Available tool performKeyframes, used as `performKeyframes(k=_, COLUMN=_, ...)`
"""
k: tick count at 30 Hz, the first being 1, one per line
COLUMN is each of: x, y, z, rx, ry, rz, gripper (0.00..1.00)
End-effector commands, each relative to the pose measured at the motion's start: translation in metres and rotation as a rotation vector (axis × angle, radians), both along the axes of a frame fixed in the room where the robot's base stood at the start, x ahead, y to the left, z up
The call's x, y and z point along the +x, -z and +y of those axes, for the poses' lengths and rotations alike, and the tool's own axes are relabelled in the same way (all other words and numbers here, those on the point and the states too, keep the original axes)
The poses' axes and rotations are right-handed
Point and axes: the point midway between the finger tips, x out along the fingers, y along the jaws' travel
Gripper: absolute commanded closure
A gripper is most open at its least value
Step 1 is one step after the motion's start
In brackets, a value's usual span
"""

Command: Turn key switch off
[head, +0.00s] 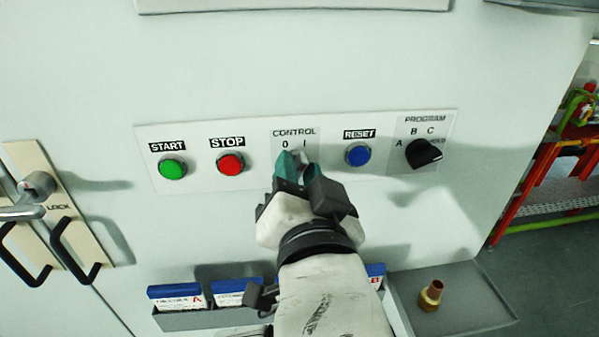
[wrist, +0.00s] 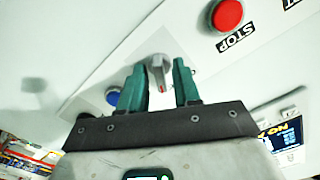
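The key switch is a small grey knob (wrist: 157,70) with a red mark, on the panel under the label CONTROL. In the head view my gripper covers most of it, below the marks 0 and I. My gripper (head: 297,168) reaches up to the panel from below, in front of the switch. In the wrist view its two green fingers (wrist: 160,78) stand open, one on each side of the knob, with a visible gap on both sides. Whether the knob points at 0 or I is hard to tell.
On the same panel (head: 255,185) are a green START button (head: 172,168), a red STOP button (head: 230,163), a blue RESET button (head: 358,155) and a black PROGRAM dial (head: 424,153). Below are a rack of blue-topped folders (head: 175,291) and a grey tray (head: 470,290) holding a brass fitting (head: 431,295).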

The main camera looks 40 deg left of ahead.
Motion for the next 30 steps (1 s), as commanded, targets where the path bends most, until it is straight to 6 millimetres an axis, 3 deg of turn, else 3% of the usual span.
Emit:
performKeyframes(k=9, x=0.0, y=0.0002, z=-0.0003, rx=0.0, ry=0.001, rz=0.0, gripper=0.99)
performKeyframes(k=20, x=0.0005, y=-0.0007, z=-0.0007, rx=-0.036, ry=0.002, rz=-0.041, gripper=1.0)
performKeyframes(k=30, x=0.0011, y=-0.0016, z=-0.0009, rx=-0.196, ry=0.003, rz=-0.226, gripper=1.0)
